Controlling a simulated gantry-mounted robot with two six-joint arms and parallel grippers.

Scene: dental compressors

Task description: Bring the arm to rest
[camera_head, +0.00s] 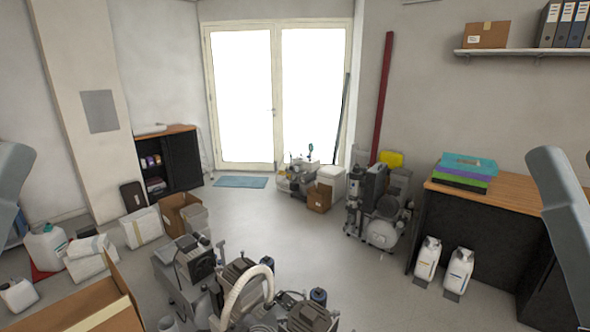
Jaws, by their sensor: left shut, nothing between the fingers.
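A grey link of my left arm (13,185) shows at the left edge. A larger grey link of my right arm (562,220) slants down along the right edge. I cannot make out the fingers of either gripper in this view. Neither visible arm part appears to touch anything. Several dental compressors stand on the floor: a large group (240,290) at the bottom centre, a second (383,207) right of centre by the wall, and another (296,176) near the glazed doors.
A bench with a wooden top (505,196) stands at the right with coloured boxes (465,170) on it. Two white canisters (428,259) stand before it. An open cardboard box (100,315) is at the lower left. The middle floor (275,215) is clear.

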